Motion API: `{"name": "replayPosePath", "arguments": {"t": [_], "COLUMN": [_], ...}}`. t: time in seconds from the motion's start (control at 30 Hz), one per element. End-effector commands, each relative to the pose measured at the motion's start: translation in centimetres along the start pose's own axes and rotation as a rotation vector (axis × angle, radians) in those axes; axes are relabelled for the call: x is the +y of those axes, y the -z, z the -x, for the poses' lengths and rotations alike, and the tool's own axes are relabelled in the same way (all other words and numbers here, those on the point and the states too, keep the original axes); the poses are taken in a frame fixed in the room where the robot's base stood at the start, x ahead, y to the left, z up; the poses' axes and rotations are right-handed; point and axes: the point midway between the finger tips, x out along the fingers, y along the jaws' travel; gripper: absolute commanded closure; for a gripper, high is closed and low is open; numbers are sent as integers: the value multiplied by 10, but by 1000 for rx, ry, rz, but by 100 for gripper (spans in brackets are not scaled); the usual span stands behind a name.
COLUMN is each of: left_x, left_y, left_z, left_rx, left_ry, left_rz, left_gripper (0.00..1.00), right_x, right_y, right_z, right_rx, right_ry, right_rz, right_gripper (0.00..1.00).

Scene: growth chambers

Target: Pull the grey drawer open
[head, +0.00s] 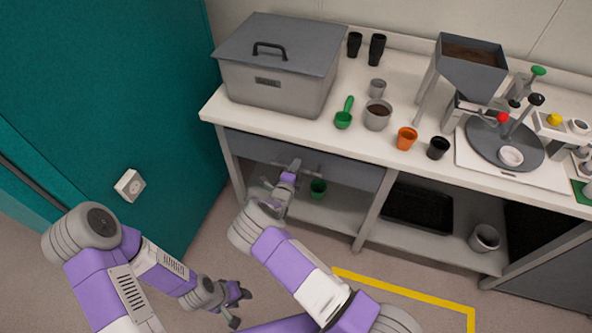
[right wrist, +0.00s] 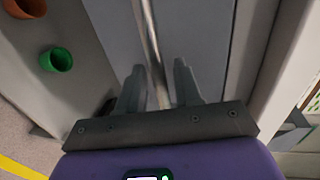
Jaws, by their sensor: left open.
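The grey drawer (head: 345,172) sits under the left part of the counter, its front looking flush with the frame. Its front (right wrist: 205,35) fills the middle of the right wrist view. A metal bar handle (right wrist: 149,32) runs along it. My right gripper (head: 295,166) is at the handle in the head view. In the right wrist view its two fingers (right wrist: 158,75) stand apart, one on each side of the bar, with visible gaps. My left gripper (head: 240,307) is open and empty, low over the floor and away from the drawer.
A green pot (head: 318,187) stands on the shelf below the drawer. A lidded grey bin (head: 275,85), a green scoop (head: 344,118) and several pots stand on the counter above. A teal wall (head: 110,90) is on the left.

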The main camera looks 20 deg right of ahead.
Motion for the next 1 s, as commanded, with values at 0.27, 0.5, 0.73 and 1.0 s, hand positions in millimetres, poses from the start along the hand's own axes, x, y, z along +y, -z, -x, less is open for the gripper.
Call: {"name": "replayPosePath", "arguments": {"t": [0.27, 0.5, 0.73, 1.0], "left_x": [0, 0, 0, 0], "left_y": [0, 0, 0, 0], "left_z": [0, 0, 0, -1], "left_rx": [0, 0, 0, 0], "left_ry": [0, 0, 0, 0], "left_rz": [0, 0, 0, 0], "left_gripper": [57, 57, 57, 57], "right_x": [0, 0, 0, 0], "right_y": [0, 0, 0, -3], "right_z": [-2, -2, -2, 2], "right_rx": [0, 1, 1, 1], "right_ry": [0, 0, 0, -1], "right_rz": [-1, -1, -1, -1], "right_gripper": [66, 100, 100, 100]}}
